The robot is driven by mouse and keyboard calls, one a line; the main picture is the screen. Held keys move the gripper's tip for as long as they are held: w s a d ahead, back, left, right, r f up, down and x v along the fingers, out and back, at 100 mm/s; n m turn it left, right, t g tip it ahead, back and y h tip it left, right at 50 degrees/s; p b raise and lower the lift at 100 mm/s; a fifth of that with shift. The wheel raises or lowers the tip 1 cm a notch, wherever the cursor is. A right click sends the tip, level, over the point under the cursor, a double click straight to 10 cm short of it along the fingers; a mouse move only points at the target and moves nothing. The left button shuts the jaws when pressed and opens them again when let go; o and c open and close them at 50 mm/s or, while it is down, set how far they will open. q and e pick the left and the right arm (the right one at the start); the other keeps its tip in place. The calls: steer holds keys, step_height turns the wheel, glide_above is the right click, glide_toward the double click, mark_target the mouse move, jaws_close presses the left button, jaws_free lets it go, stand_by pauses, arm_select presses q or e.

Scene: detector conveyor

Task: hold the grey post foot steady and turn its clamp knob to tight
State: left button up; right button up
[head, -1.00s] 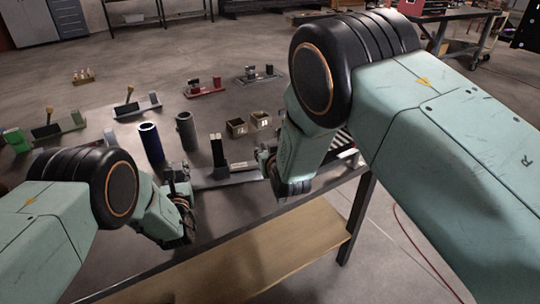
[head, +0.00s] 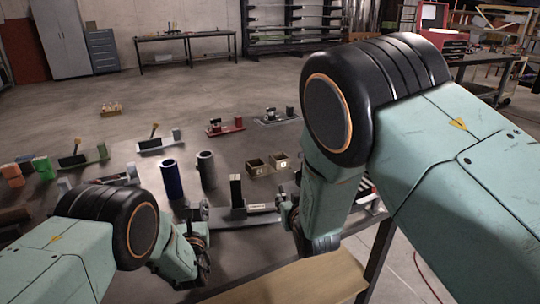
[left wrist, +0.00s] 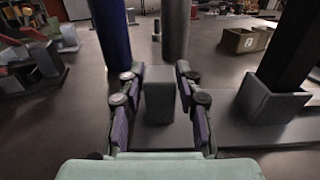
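A dark upright post (head: 236,189) stands in a grey foot (head: 238,213) on a flat base near the table's front; the foot also shows in the left wrist view (left wrist: 270,101). My left gripper (head: 196,213) is at the base's left end. In the left wrist view its fingers (left wrist: 160,92) are apart on either side of a small grey block (left wrist: 160,101), with gaps showing. My right gripper (head: 288,212) is at the base's right end; its finger opening is too small and partly hidden to judge. I cannot make out the clamp knob.
A blue cylinder (head: 171,179) and a grey cylinder (head: 206,170) stand close behind my left gripper. Two small open boxes (head: 257,167) are behind the post. Several fixtures with levers or red and grey bases stand farther back. The table's front edge is close to both grippers.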

arm_select(q)
steer(key=o, duration=0.3)
